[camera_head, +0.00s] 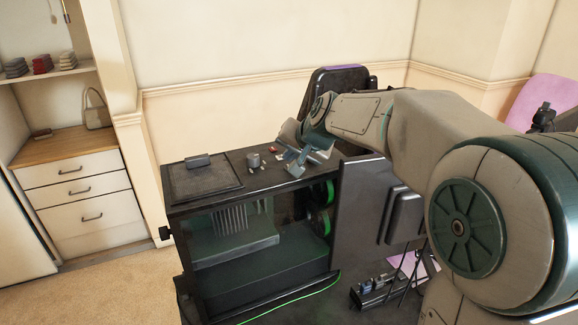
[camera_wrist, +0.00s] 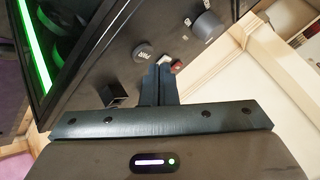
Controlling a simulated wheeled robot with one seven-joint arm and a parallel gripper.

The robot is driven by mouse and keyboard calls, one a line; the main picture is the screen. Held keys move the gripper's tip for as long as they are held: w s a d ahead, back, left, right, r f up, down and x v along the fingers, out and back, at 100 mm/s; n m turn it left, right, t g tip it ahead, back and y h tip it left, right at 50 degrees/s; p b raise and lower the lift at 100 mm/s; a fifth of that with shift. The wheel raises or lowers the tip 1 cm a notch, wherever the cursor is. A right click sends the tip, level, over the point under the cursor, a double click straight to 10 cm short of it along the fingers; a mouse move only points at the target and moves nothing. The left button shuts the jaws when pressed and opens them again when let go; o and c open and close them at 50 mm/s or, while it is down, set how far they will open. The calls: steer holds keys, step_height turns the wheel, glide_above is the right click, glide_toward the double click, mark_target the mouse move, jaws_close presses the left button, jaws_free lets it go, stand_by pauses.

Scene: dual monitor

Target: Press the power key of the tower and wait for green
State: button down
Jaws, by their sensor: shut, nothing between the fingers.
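The tower (camera_head: 182,213) is a black case with a glass side and green-lit fans (camera_head: 318,215). Its dark top also fills much of the wrist view (camera_wrist: 95,65). A small red piece (camera_head: 273,150) sits on the top; it shows just right of my fingertips in the wrist view (camera_wrist: 178,65). I cannot tell which part is the power key. My gripper (camera_head: 292,170) is shut and empty, low over the tower's top; whether its tips touch anything is unclear.
A grey cylinder (camera_head: 253,160) and a dark block (camera_head: 197,161) stand on the tower's top. A dark monitor-like panel (camera_head: 362,205) stands right of the tower. A black chair back (camera_head: 340,85) is behind. White drawers (camera_head: 72,190) are at the left.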

steer(key=shift+r+p, duration=1.8)
steer(key=shift+r, duration=0.75)
